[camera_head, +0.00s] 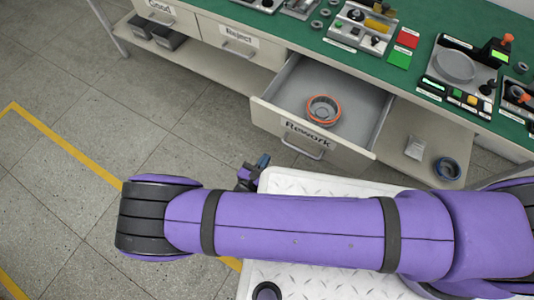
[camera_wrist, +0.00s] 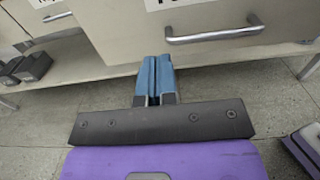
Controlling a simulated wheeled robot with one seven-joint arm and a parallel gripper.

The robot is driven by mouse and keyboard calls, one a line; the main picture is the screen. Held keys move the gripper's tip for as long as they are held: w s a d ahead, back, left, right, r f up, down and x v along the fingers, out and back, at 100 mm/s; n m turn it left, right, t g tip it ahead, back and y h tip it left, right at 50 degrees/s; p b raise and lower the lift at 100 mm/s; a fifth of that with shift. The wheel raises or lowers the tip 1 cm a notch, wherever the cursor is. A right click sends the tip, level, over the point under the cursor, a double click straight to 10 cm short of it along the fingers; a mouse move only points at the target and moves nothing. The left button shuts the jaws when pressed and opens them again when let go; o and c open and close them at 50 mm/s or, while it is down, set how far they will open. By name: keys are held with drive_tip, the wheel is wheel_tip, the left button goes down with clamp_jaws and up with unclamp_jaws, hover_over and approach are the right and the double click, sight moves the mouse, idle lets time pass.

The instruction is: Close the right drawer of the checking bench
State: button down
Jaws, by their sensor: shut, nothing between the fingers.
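The right drawer (camera_head: 345,152), labelled "Rework", is pulled well out of the checking bench (camera_head: 290,30). A grey ring part with an orange rim (camera_head: 323,110) lies inside it. The drawer's bar handle (camera_head: 302,146) also shows in the wrist view (camera_wrist: 215,35). My gripper (camera_head: 263,161) is low in front of the drawer's left part, left of the handle. In the wrist view, its blue fingers (camera_wrist: 155,62) are together and empty, pointing at the lower part of the drawer front. I cannot tell whether they touch it.
The "Reject" drawer (camera_head: 223,36) and "Good" drawer (camera_head: 160,12) are shut. A lower shelf (camera_head: 190,55) holds dark bins (camera_head: 168,37) at the left and a dark ring (camera_head: 447,168) at the right. Tiled floor (camera_head: 70,100) to the left is clear.

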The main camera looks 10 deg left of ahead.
sight(286, 128)
drive_tip(key=x, duration=1.2)
